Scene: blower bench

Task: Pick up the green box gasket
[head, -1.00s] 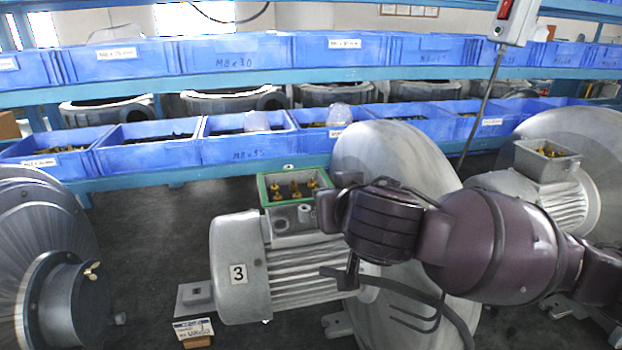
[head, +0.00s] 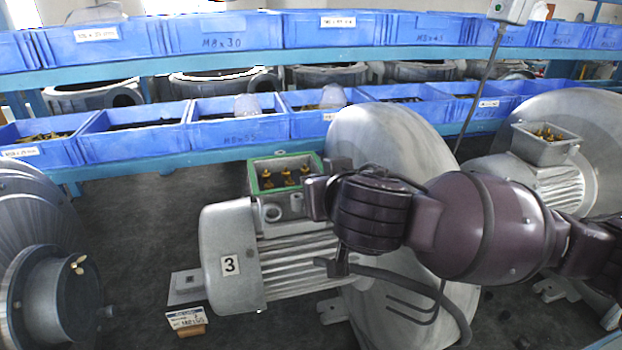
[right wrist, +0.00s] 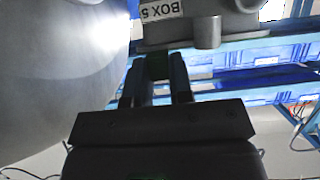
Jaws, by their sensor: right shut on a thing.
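The green box gasket (head: 252,178) is a thin green rim around the top of the open grey terminal box (head: 272,213) on the motor marked 3 (head: 230,266). Brass terminals show inside it. My right gripper (head: 316,197) is at the right side of this box, shut on the gasket's edge; the arm hides part of that side. In the right wrist view a dark green bit of the gasket (right wrist: 157,68) shows between the two fingers of the right gripper (right wrist: 158,82), just under the grey box. The gasket still appears seated on the box. My left gripper is out of view.
A large grey blower housing (head: 385,125) stands right behind the motor. Another motor with an open box (head: 545,143) is at the right, and a grey flanged part (head: 65,290) at the left. Blue bins (head: 135,143) line the shelves behind.

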